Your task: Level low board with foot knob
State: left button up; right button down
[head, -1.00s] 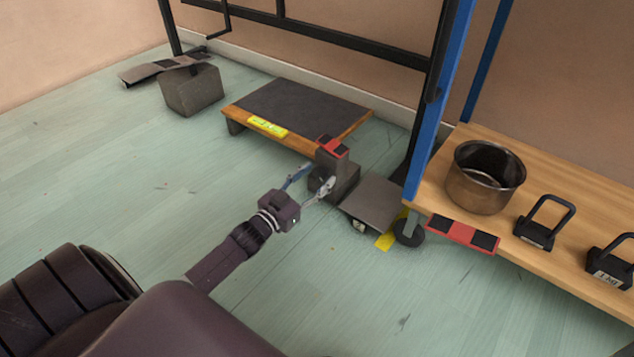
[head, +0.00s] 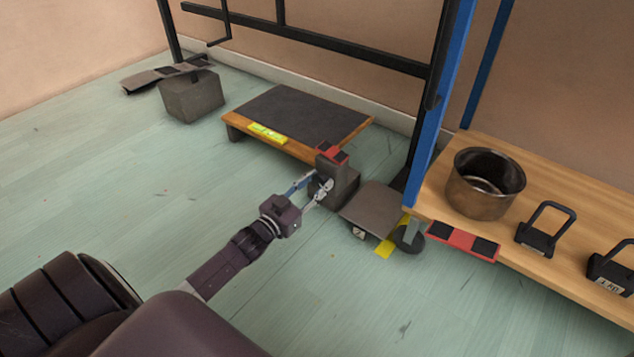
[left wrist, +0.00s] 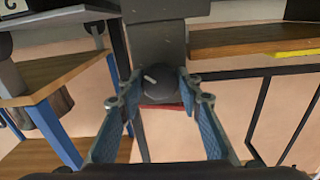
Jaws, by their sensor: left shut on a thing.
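The low board (head: 300,115) has a dark top and a wooden edge. It stands on the floor, with a yellow level (head: 267,132) on its front edge. A grey foot block (head: 341,188) with a red and black marker (head: 331,152) stands at its right front corner. My left gripper (head: 318,187) is at this block, shut on the round dark foot knob (left wrist: 158,84). In the left wrist view the knob has a pale pointer mark and sits between the blue-padded fingers. The fingers mostly hide it in the head view. My right gripper is out of view.
A grey plate (head: 375,209) lies right of the foot block, by a blue post (head: 430,130). A wooden bench (head: 590,215) at right holds a metal pot (head: 485,182) and black weights (head: 545,228). A concrete block (head: 192,97) stands back left. The left floor is clear.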

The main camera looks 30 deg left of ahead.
pick_arm(q)
jog(key=n+p, duration=0.4)
jog(key=shift+r+p, duration=0.2)
jog(key=shift+p, duration=0.1)
jog(key=shift+n+p, duration=0.55)
jog(key=shift+n, duration=0.25)
jog(key=n+p, duration=0.1)
jog(key=n, duration=0.2)
jog(key=shift+f+n, duration=0.15)
jog(key=shift+n, duration=0.25)
jog(key=n, duration=0.4)
jog(key=shift+n+p, duration=0.4)
jog(key=shift+n, duration=0.3)
jog(key=o, duration=1.2)
jog(key=shift+c, duration=0.2)
